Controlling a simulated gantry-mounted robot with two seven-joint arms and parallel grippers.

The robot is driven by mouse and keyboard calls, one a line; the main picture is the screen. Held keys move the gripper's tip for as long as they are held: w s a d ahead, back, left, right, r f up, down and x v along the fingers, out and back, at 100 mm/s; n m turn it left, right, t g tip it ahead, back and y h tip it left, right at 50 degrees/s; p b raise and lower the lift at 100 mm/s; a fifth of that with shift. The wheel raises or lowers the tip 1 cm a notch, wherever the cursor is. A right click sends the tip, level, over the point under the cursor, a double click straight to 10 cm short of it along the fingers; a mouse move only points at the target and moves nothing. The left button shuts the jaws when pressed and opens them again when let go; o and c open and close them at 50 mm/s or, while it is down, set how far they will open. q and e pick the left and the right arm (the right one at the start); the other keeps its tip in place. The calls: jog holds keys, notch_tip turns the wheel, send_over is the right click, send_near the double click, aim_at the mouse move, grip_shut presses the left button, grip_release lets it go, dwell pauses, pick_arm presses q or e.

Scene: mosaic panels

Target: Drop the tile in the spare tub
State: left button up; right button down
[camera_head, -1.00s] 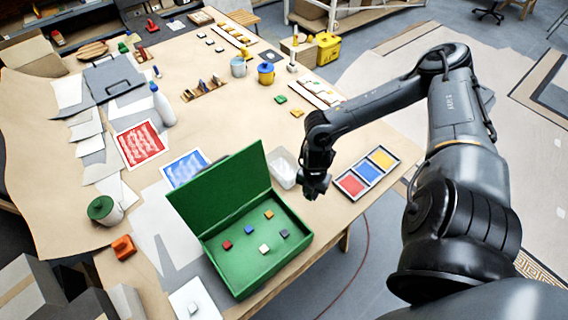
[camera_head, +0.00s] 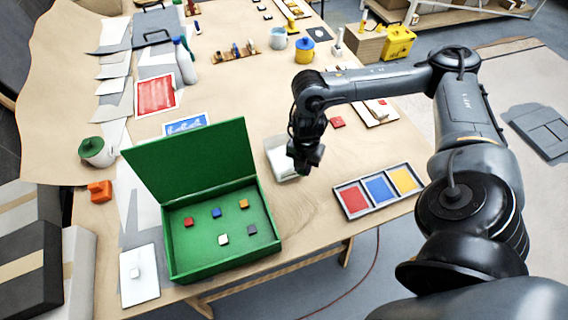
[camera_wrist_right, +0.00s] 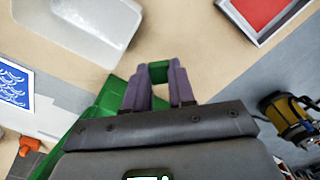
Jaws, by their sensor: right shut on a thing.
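My right gripper (camera_head: 304,160) is shut on a small green tile (camera_wrist_right: 158,72), which shows between its two fingertips in the right wrist view. In the head view the tile is hard to make out at the gripper. The spare tub, a translucent whitish tub (camera_head: 282,170), stands on the table just left of the gripper, partly hidden behind it. The tub (camera_wrist_right: 82,28) also shows at the upper left of the right wrist view, apart from the fingertips. My left gripper is not in view.
An open green box (camera_head: 180,264) with several small tiles stands front left of the tub. A three-panel tray (camera_head: 342,211) with red, blue and yellow squares lies at the right. A red tile (camera_head: 338,122) lies behind. Bare table separates tub and tray.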

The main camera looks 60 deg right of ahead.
jog(key=shift+w+d+f, duration=0.1)
jog(key=shift+w, duration=0.4)
jog(key=b, duration=0.1)
send_over(284, 161)
notch_tip(284, 161, down, 6)
jog(key=shift+w+f, duration=0.1)
jog(key=shift+f, duration=2.2)
jog(key=shift+f, duration=0.15)
jog(key=c, duration=1)
grip_release()
jog(key=shift+o, duration=0.3)
